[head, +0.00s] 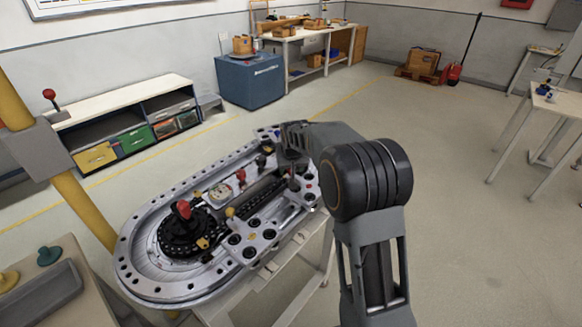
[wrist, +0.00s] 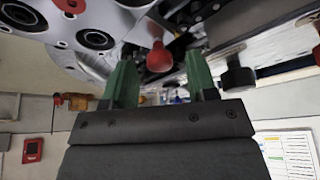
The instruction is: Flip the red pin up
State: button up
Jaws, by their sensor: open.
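The ring track (head: 128,262) is a long grey metal oval with a perforated rim. A red knob (head: 183,209) stands on its black round hub, and a smaller red pin (head: 240,176) stands near the track's middle. In the wrist view a round red knob (wrist: 160,57) on a short metal stem shows between and beyond my green fingers; I cannot tell which of the two it is. My gripper (wrist: 159,66) is open and empty, with the fingers apart on either side of that knob in the picture. In the head view my gripper (head: 290,140) is over the track's far right part, its fingertips hard to make out.
A black-capped knob (wrist: 238,76) is close right of my fingers. A yellow post with a grey box (head: 38,140) and red-tipped lever (head: 49,95) stands left. A low shelf (head: 130,98) and blue cabinet (head: 249,80) are behind. The floor (head: 460,190) at right is clear.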

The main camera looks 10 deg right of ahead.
jog(key=shift+f, duration=0.15)
grip_shut()
dwell(0.5)
